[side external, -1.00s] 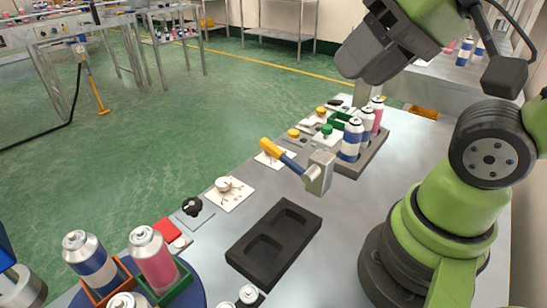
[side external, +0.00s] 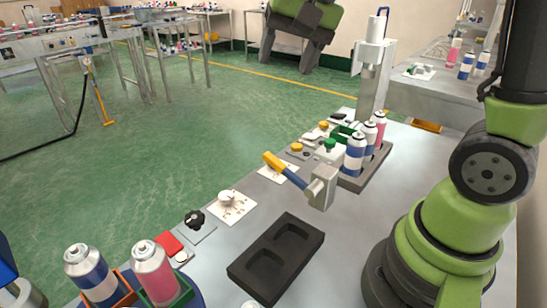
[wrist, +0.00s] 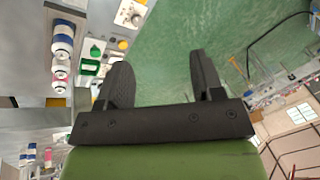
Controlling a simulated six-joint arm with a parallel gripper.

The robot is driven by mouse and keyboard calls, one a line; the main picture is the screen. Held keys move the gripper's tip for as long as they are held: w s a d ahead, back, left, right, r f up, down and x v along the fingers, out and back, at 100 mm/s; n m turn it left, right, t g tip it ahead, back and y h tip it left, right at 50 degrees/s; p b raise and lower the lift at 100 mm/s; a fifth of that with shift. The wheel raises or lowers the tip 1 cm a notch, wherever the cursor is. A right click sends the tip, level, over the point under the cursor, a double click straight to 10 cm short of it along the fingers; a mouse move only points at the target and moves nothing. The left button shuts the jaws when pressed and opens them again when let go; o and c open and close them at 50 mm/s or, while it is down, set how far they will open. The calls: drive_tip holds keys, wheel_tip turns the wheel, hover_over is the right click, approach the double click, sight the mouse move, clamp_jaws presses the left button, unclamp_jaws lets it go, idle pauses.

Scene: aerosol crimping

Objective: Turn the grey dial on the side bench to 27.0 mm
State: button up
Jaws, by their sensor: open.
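A pale grey-white round dial (side external: 227,197) sits on a white marked plate at the left edge of the bench. Its reading is too small to make out. A small knob-like item (side external: 418,70) on a white plate lies on the separate bench at the back right; I cannot tell whether it is a dial. My gripper (side external: 286,58) is at the top of the side view, high and well apart from both. Its two dark jaws stand apart and empty, also in the wrist view (wrist: 160,60).
A black knob (side external: 194,218), red block (side external: 168,243) and black two-pocket tray (side external: 275,258) are nearer. Several cans (side external: 355,154) stand in a rack before a white press column (side external: 372,75).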

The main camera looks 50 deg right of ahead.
drive_tip(key=w+d+f+m+g, duration=0.25)
drive_tip(key=w+d+f, duration=0.25)
drive_tip(key=w+f, duration=0.3)
drive_tip(key=w+d+f+m, duration=0.1)
drive_tip(key=f, duration=0.6)
drive_tip(key=d+f+m+g, duration=0.1)
drive_tip(key=d+f, duration=0.1)
drive_tip(key=f, duration=0.5)
drive_tip(key=w+d+f+m, duration=0.1)
drive_tip(key=d+f, duration=0.1)
drive_tip(key=f, duration=0.5)
drive_tip(key=shift+w+f+m+g+h, duration=0.1)
drive_tip(key=shift+w+m+g+h, duration=0.15)
drive_tip(key=shift+w+m+h, duration=0.1)
drive_tip(key=shift+c, duration=0.4)
drive_tip(key=c, duration=0.9)
drive_tip(key=shift+o, duration=0.3)
drive_tip(key=shift+n, duration=1.5)
